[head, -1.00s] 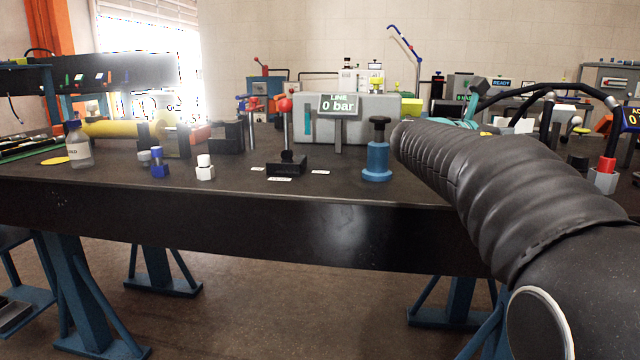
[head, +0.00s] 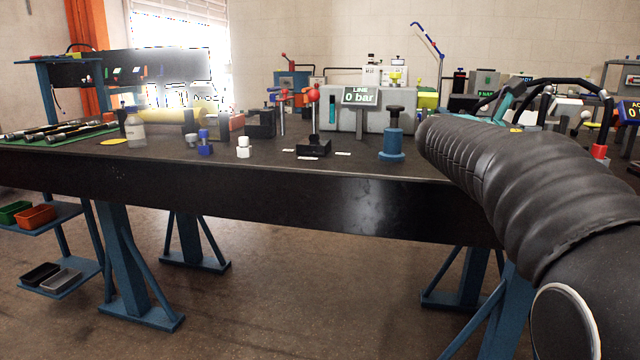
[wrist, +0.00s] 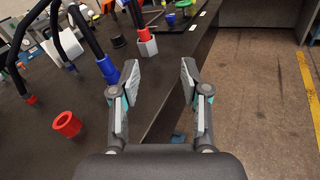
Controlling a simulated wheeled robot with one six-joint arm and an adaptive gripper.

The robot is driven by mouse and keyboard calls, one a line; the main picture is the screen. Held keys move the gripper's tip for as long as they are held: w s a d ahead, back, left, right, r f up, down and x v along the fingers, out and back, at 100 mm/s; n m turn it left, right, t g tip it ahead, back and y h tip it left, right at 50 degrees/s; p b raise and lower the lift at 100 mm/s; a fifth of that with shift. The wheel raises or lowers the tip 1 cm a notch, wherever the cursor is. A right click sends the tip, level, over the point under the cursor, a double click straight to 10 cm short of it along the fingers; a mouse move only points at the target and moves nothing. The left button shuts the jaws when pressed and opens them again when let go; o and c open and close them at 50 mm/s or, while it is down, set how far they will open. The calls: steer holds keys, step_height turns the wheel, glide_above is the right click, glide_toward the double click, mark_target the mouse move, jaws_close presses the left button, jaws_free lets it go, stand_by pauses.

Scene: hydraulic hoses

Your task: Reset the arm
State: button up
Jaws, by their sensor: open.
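My gripper (wrist: 157,82) shows in the wrist view with its two padded fingers apart and nothing between them. It is over the front edge of the dark workbench (wrist: 60,145). A red ring (wrist: 67,124) lies on the bench to the left of the fingers. A hose end with a blue fitting (wrist: 107,70) and a red fitting in a grey hex block (wrist: 147,45) stand beyond the fingertips.
In the head view, the bench (head: 250,183) carries a grey unit with a "LINE 0 bar" sign (head: 360,97), a red-knobbed lever (head: 314,95), a blue cylinder (head: 393,143) and a bottle (head: 135,130). Shelves with bins (head: 36,217) stand at left. The floor in front is clear.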

steer(key=s+a+f+m+y, duration=0.2)
steer(key=a+f+m+y, duration=0.1)
steer(key=f, duration=0.4)
steer(key=s+a+f+m+y, duration=0.2)
steer(key=s+f+m+y, duration=0.15)
steer(key=f, duration=0.35)
steer(key=s+a+f+m+y, duration=0.2)
steer(key=a+f+m, duration=0.15)
steer(key=f, duration=0.45)
steer(key=s+a+f+m+y, duration=0.3)
steer(key=s+a+m+y, duration=0.1)
steer(key=s+a, duration=0.4)
steer(key=s+a+f+m+t+y+p, duration=0.1)
steer(key=s+a+f+m+y, duration=0.3)
steer(key=s+a, duration=0.4)
steer(key=s, duration=0.4)
steer(key=shift+f+m, duration=0.15)
steer(key=shift+m, duration=0.15)
